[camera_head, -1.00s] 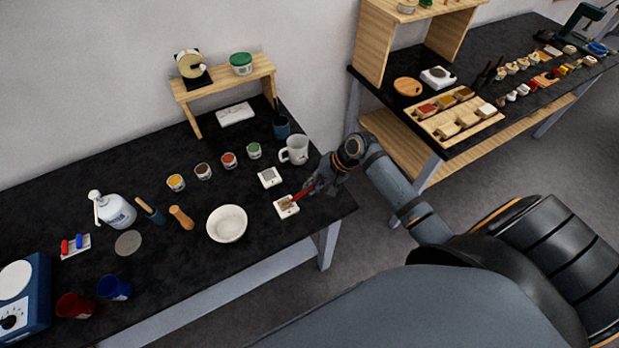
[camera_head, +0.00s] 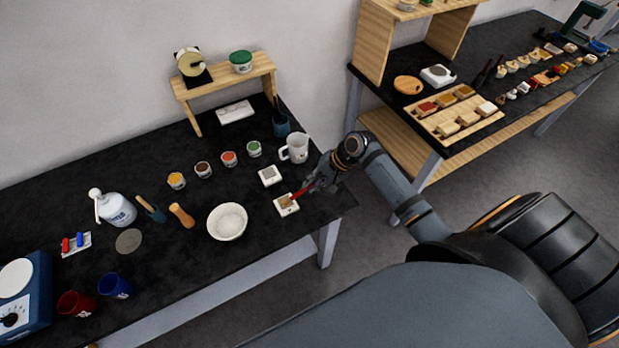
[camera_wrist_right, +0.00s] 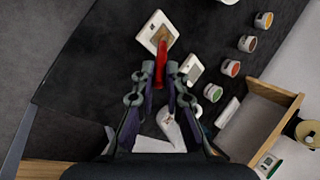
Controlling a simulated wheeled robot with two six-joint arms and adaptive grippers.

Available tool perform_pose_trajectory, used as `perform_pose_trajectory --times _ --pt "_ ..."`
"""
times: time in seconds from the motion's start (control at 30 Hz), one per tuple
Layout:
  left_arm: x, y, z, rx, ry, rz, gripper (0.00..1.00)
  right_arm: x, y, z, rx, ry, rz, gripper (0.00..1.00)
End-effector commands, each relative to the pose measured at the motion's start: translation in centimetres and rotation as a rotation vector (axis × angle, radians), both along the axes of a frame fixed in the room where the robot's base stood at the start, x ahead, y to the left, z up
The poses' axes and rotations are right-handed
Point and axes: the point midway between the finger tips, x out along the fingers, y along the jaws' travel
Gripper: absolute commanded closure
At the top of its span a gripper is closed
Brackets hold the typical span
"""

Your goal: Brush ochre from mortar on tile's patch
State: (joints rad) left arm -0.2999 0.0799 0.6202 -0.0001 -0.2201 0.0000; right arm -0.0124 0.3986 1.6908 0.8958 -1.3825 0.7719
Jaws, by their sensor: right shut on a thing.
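My right gripper (camera_head: 318,184) is shut on a red-handled brush (camera_head: 301,193). In the right wrist view the gripper (camera_wrist_right: 165,80) holds the red brush (camera_wrist_right: 161,62) between its fingers. The brush tip is over a white tile (camera_head: 286,205) with an ochre-brown patch, near the table's right edge; whether it touches cannot be told. The same tile (camera_wrist_right: 157,31) shows in the right wrist view, partly behind the brush. A second white tile (camera_head: 270,176) with a grey patch lies just behind it. A white mortar bowl (camera_head: 227,222) stands to the left. My left gripper is not in view.
A white mug (camera_head: 295,149) stands close behind the tiles. Several small pigment jars (camera_head: 203,171) stand in a row to the left. A wooden pestle (camera_head: 182,216) lies left of the bowl. A wooden shelf (camera_head: 224,84) stands at the back.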

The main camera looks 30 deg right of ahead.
Motion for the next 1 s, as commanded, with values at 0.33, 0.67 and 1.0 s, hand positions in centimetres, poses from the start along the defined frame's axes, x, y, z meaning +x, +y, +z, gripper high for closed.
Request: perform_pose_trajectory --times 0.33,0.67,1.0 --pt "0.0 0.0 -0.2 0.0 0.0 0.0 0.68 0.2 0.0 -0.2 0.001 -0.002 -0.001 1.0" --pt "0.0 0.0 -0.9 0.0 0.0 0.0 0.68 2.2 0.1 -0.2 0.0 0.0 -0.001 1.0" --pt "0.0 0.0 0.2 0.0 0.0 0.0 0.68 -0.1 -0.1 0.1 -0.002 0.003 0.001 1.0"
